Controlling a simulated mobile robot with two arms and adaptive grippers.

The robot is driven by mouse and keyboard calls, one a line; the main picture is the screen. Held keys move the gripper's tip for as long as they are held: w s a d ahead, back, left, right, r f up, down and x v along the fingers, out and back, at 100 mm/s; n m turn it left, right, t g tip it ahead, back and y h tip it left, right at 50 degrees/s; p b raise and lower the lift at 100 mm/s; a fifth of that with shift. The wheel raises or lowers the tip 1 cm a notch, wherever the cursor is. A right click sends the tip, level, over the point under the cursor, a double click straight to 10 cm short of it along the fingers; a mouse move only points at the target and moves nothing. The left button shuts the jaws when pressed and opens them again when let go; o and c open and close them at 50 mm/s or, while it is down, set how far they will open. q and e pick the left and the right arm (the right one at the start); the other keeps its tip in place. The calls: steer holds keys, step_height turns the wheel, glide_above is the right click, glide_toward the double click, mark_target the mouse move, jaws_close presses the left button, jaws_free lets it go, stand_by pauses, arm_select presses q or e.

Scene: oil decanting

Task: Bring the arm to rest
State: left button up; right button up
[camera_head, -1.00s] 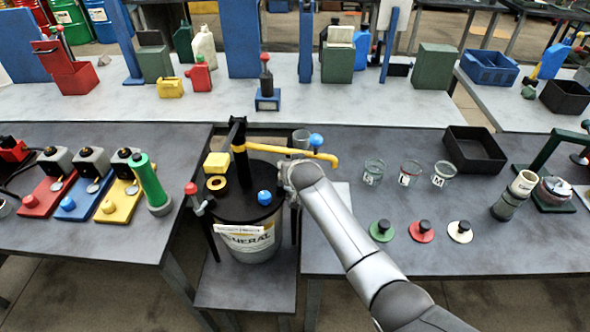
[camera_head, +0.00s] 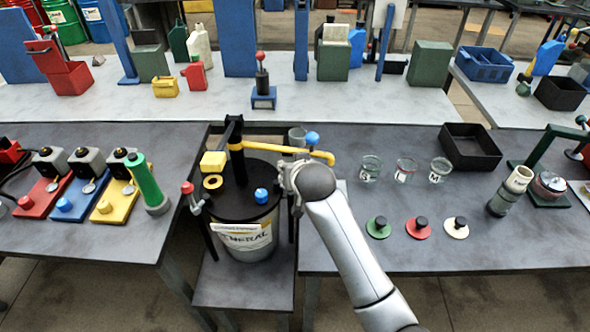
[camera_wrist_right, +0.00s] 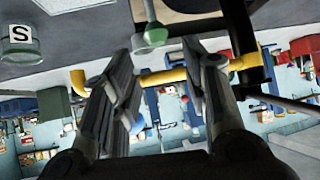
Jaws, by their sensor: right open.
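My right arm (camera_head: 345,250) reaches in from the bottom right of the head view. Its gripper (camera_head: 287,182) is beside the right edge of the black-topped drum (camera_head: 245,240), below the yellow spout pipe (camera_head: 290,151). A blue ball knob (camera_head: 312,138) stands by the pipe. My left gripper is not in view.
Glass jars (camera_head: 370,168) stand right of the arm, with coloured lids (camera_head: 418,227) in front. A black tray (camera_head: 470,147) is behind them. Red, blue and yellow pump stations and a green cylinder (camera_head: 147,184) occupy the left table.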

steer(key=shift+s+r, duration=0.15)
steer(key=shift+s, duration=0.05)
stand_by(0.4)
